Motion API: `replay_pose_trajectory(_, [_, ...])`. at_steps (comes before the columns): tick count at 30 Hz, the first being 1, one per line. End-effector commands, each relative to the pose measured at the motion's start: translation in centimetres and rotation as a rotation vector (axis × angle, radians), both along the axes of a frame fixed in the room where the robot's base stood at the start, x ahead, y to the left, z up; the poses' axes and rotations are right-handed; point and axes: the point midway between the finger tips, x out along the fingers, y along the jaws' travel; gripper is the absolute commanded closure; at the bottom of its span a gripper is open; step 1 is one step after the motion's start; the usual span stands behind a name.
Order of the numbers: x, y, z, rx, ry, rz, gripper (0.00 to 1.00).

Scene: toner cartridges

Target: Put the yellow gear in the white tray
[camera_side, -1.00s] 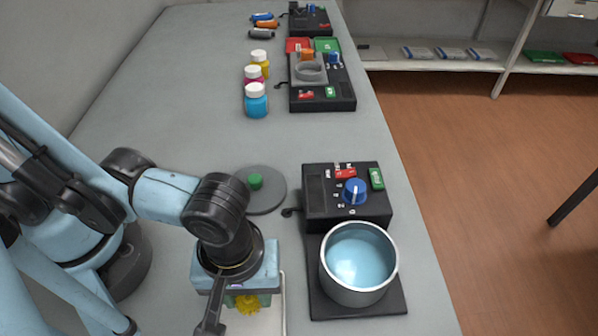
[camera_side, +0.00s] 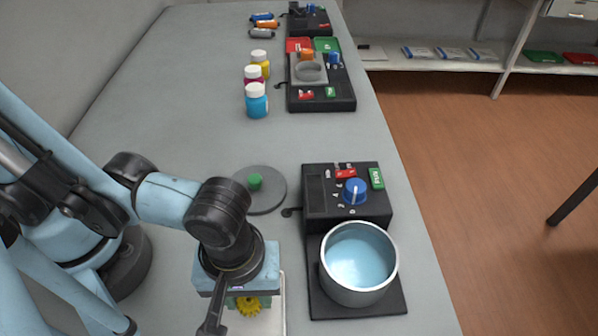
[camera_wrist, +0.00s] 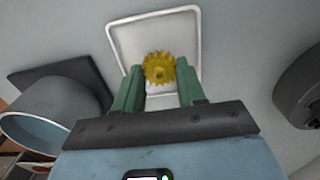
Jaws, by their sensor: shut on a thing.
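The yellow gear (camera_wrist: 158,68) is between the two green fingers of my gripper (camera_wrist: 160,80), which is shut on it. In the side view the gear (camera_side: 248,305) shows just below my gripper (camera_side: 247,298). The white tray (camera_wrist: 122,42) lies beyond the gear in the wrist view, and the gear is in front of its bare floor. In the side view only a part of the tray (camera_side: 276,318) shows at the bottom edge, partly hidden by my gripper. I cannot tell whether the gear touches the tray.
A metal pot (camera_side: 358,265) with light blue liquid stands on a black device with a blue knob (camera_side: 355,191), right of my gripper. A grey disc with a green knob (camera_side: 255,181) lies behind it. Several bottles (camera_side: 256,100) stand farther back. The table's middle is clear.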

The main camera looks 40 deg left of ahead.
Motion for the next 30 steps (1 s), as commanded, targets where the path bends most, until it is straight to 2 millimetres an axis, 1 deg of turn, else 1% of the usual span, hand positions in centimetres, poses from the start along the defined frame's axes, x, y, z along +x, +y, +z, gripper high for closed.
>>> replay_pose_trajectory(30, [-0.01,0.01,-0.59,0.0,0.0,0.0,0.89])
